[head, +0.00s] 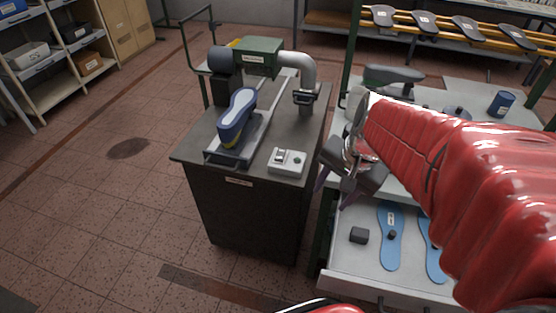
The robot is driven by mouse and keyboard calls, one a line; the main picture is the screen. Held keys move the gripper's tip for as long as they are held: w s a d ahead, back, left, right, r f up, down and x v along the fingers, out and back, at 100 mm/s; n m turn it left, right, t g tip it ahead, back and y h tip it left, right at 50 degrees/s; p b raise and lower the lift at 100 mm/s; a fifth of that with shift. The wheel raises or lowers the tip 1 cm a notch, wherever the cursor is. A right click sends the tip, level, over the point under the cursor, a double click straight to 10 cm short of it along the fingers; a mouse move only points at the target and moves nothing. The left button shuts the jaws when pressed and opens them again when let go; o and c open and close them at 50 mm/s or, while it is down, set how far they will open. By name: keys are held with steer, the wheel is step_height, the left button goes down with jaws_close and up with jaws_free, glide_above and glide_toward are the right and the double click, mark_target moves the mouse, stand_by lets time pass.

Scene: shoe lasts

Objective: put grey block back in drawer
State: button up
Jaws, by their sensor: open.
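A small dark grey block (359,235) rests on the light floor of the open drawer (345,258), left of the blue insoles. My gripper (335,188) is open, above and behind the drawer's left side, in front of the workbench. Its fingers point downward, and I see nothing between them. The gripper is apart from the block in the picture. My red-sleeved arm hides the drawer's right part and much of the bench.
Blue insoles (390,252) lie in the drawer; one bears a small dark piece (392,235). A dark machine cabinet (245,215) stands left, carrying a blue shoe last (236,115) and a switch box (287,162). A blue cup (501,104) stands on the bench.

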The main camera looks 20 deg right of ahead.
steer(key=s+a+r+n+t, duration=0.1)
steer(key=s+a+r+n, duration=0.1)
steer(key=a+n, duration=0.3)
steer(key=s+a+r+n+t, duration=0.2)
steer(key=a+r+n, duration=0.3)
steer(key=n, duration=0.1)
steer(key=shift+s+a+h, duration=0.35)
steer(key=shift+a+h, duration=0.05)
